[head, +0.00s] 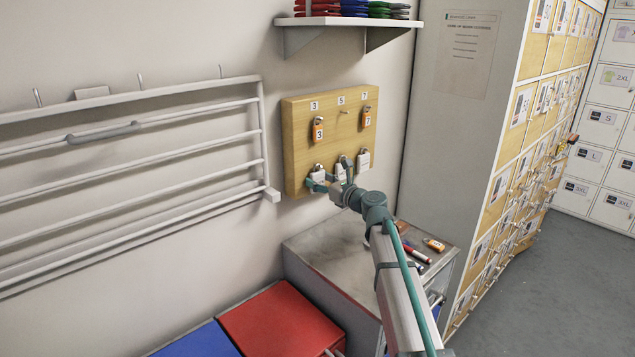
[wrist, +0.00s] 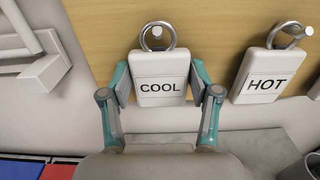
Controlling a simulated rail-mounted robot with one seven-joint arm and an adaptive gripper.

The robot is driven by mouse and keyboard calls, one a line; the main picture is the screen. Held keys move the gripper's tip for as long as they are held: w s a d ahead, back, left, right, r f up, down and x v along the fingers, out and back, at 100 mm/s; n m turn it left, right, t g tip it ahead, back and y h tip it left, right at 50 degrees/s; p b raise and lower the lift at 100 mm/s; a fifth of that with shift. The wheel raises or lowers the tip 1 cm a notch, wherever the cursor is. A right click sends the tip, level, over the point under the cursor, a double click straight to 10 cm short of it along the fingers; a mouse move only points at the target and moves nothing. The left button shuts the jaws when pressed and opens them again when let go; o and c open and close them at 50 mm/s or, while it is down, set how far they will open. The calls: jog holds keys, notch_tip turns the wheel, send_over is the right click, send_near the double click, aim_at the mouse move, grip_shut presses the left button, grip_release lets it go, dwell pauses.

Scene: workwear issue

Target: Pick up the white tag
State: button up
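Several white tags hang from pegs in the bottom row of a wooden board. The leftmost one, marked COOL (wrist: 161,75), hangs upright by its metal ring; it also shows in the head view (head: 317,177), partly behind my gripper. My gripper (wrist: 160,84) is open, with its teal fingers on either side of the COOL tag and its pads very close to the tag's edges. Whether they touch it I cannot tell. Another white tag, marked HOT (wrist: 263,77), hangs to its right. A third white tag (head: 363,161) hangs at the right end of the row.
The wooden board (head: 296,140) also carries orange tags 3 (head: 318,132) and 7 (head: 367,120); peg 5 is bare. A white wall rack (head: 130,150) ends close to the board's left. A grey cabinet (head: 325,250) stands below, with small items on top. Lockers (head: 490,190) stand right.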

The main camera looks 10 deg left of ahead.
jog(key=c, duration=0.4)
jog(key=shift+o, duration=0.2)
jog(key=shift+r, duration=0.15)
